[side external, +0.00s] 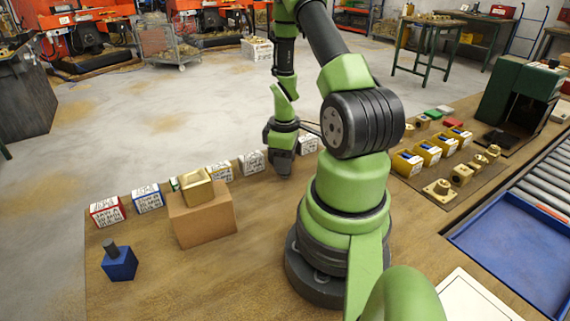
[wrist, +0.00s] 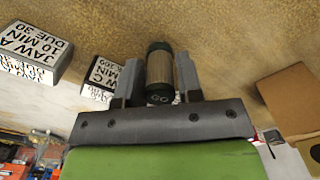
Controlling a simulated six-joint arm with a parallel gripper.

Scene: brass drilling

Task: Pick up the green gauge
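The gauge (wrist: 160,75), a short cylinder with dark green ends, a brass-coloured knurled middle and "GO" on its near end, lies between the two fingers of my gripper (wrist: 160,88) in the wrist view. The fingers flank it closely on both sides. I cannot tell whether they press on it. In the side view my gripper (side external: 281,168) is low at the table's back edge, and the gauge is hidden there.
White labelled boxes (side external: 251,161) line the back edge on both sides of my gripper; one (wrist: 102,78) is close to the left finger. A cardboard box (side external: 203,218) bears a brass block (side external: 197,187). A blue block with a peg (side external: 119,264) stands front left. Brass parts (side external: 461,174) are at right.

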